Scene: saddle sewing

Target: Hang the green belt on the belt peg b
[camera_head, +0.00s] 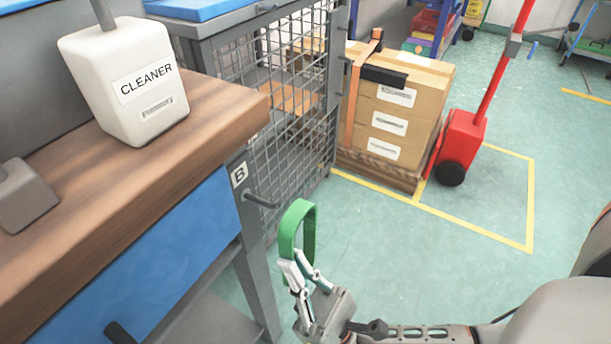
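The green belt (308,229) is a narrow upright loop in the lower middle of the head view. My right gripper (299,262) is shut on the lower part of the belt and holds it up, clear of the floor. The belt peg b (262,202) is a dark grey peg sticking out from the bench's corner post, under a white label B (239,175). The belt is just right of the peg's tip in the picture; I cannot tell how far apart they are in depth. No belt hangs on the peg. My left gripper is out of view.
A wooden workbench (130,185) with a blue drawer (150,262) fills the left, with a white cleaner bottle (125,85) on top. A wire mesh cage (290,100) stands behind the peg.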

